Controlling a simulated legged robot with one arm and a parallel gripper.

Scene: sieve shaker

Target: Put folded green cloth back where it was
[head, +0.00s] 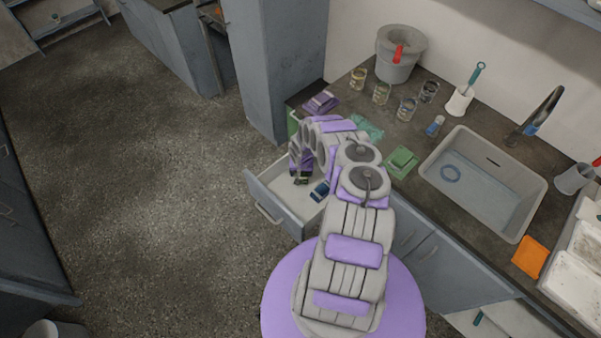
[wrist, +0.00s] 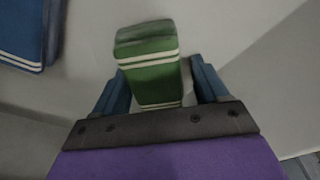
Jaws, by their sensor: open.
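The folded green cloth (wrist: 149,58), with white stripes, lies on the pale floor of the open drawer (head: 259,194) in the wrist view. My gripper (wrist: 157,88) is open, with one blue finger on each side of the near part of the cloth. I cannot tell whether the fingers touch it. In the head view my gripper (head: 301,178) reaches down into the drawer, and it mostly hides this cloth. A folded blue cloth (head: 320,190) lies in the drawer beside my gripper; it also shows in the wrist view (wrist: 24,32).
On the counter are a folded purple cloth (head: 321,102), a green folded item (head: 401,162), several glass jars (head: 381,94), a grey bucket (head: 398,68) and a sink (head: 485,185). An orange cloth (head: 530,257) lies right of the sink. The floor left of the drawer is clear.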

